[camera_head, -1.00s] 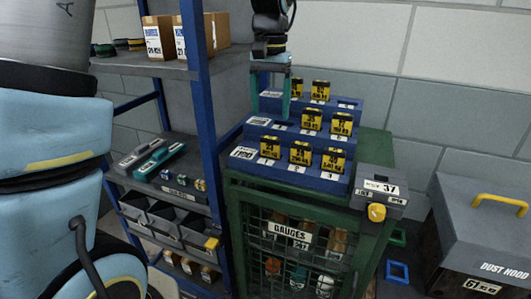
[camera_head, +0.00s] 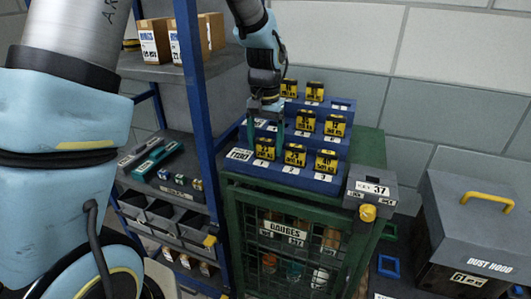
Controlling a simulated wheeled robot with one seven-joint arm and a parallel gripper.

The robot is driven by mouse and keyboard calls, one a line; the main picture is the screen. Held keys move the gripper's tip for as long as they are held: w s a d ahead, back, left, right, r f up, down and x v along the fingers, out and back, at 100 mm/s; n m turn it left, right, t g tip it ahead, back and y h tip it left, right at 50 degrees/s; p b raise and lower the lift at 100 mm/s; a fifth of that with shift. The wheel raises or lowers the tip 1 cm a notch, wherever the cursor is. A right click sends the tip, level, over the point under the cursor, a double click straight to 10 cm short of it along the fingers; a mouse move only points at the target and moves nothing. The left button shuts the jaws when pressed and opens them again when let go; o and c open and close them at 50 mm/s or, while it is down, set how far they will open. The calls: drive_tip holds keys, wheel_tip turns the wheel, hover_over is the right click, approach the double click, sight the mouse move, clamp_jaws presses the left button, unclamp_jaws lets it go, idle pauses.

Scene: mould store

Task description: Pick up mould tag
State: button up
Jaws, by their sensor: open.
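The mould tags are black and yellow blocks standing on a blue stepped rack (camera_head: 240,168). The front step holds a left tag (camera_head: 264,149), a middle tag (camera_head: 295,155) and a right tag (camera_head: 326,162). The middle step shows two tags (camera_head: 305,121) (camera_head: 335,125), the back step two more (camera_head: 289,87) (camera_head: 314,91). Which one is the named mould tag cannot be told. My gripper (camera_head: 265,140) points down with teal fingers apart, over the left part of the rack, just above or behind the left front tag. No tag shows between the fingers.
The rack stands on a green mesh cabinet (camera_head: 230,215). A grey key box (camera_head: 371,188) with a yellow knob sits at its right front corner. A blue-posted shelf (camera_head: 192,90) rises close on the left. A grey dust hood (camera_head: 475,215) stands at right.

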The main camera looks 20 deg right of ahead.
drive_tip(key=c, duration=1.1)
drive_tip(key=shift+r, duration=0.15)
wheel_tip(320, 180, up, 10)
drive_tip(key=b, duration=0.2)
drive_tip(key=shift+f+b, duration=0.2)
drive_tip(key=shift+b, duration=0.15)
drive_tip(key=shift+r, duration=0.1)
drive_tip(key=shift+r, duration=0.1)
drive_tip(key=shift+r+p, duration=0.9)
